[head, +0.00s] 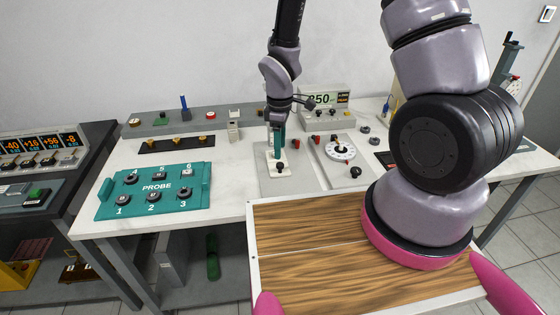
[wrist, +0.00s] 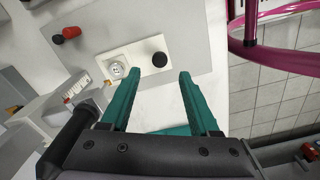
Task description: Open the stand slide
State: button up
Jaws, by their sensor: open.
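A small cream slide plate (wrist: 137,60) lies on a grey panel. It carries a black round knob (wrist: 159,59) and a silver round piece (wrist: 117,71) beside it. In the head view the plate (head: 286,173) sits on the grey panel near the table's front edge, with the black knob (head: 281,166) on it. My gripper (wrist: 158,74) is open and empty, its teal fingers pointing at the plate. In the wrist view the black knob shows between the two fingertips, apart from both. In the head view my gripper (head: 279,154) hangs just above and behind the knob; its height cannot be judged exactly.
A teal PROBE tray (head: 156,214) with numbered knobs lies to the left. A display box (head: 326,98) is behind. A wooden-topped surface (head: 310,225) lies in front.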

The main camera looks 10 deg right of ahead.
aim_at(280, 164)
notch_tip(280, 164, down, 6)
jog(key=shift+f, duration=0.1)
grip_shut()
dwell(1.6)
